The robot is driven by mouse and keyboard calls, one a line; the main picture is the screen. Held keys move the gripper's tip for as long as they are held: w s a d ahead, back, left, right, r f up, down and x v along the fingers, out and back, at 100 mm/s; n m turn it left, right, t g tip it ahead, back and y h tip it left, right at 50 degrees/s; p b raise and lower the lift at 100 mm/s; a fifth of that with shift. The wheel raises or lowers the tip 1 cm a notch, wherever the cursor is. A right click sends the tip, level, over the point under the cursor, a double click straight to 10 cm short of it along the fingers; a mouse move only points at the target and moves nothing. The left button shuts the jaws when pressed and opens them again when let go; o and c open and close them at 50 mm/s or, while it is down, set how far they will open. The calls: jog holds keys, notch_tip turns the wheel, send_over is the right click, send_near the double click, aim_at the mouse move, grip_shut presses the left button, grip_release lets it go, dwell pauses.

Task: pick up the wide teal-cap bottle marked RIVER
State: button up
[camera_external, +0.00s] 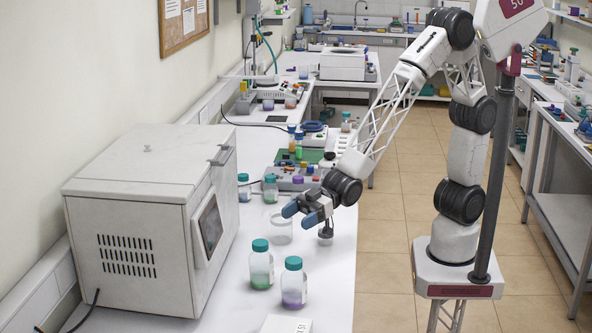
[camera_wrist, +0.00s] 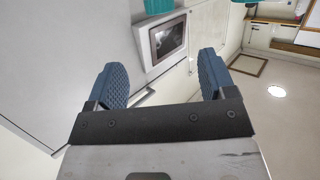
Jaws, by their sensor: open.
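Two clear teal-capped bottles stand upright near the front of the bench in the external view. One holds a little green liquid (camera_external: 261,268); the other, nearer and to the right, holds purple liquid (camera_external: 294,285). Smaller-looking teal-capped bottles (camera_external: 270,191) (camera_external: 244,188) stand farther back. No RIVER marking is legible on any of them. My gripper (camera_external: 300,214) is open and empty above the bench, behind the two front bottles. In the wrist view its blue fingers (camera_wrist: 163,78) are apart with nothing gripped. A teal patch (camera_wrist: 158,5) is cut off at the top edge there.
A large white oven-like box (camera_external: 145,215) stands left of the bottles. A clear beaker (camera_external: 279,226) is close beside my gripper. A white block (camera_external: 286,324) lies at the front edge. Racks and coloured items (camera_external: 298,175) crowd the bench behind.

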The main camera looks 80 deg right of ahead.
aim_at(294, 260)
jog(key=s+a+f+n+g+y, duration=0.1)
jog(key=s+a+f+n+y, duration=0.1)
jog(key=a, duration=0.9)
jog(key=s+f+y, duration=0.1)
jog(key=s+y, duration=0.1)
jog(key=s, duration=0.1)
jog(key=shift+f, duration=0.15)
jog(key=shift+a, duration=0.15)
jog(key=shift+x, duration=1.2)
jog(key=shift+a, duration=0.1)
jog(key=shift+x, duration=2.55)
jog(key=shift+f, duration=0.1)
grip_shut()
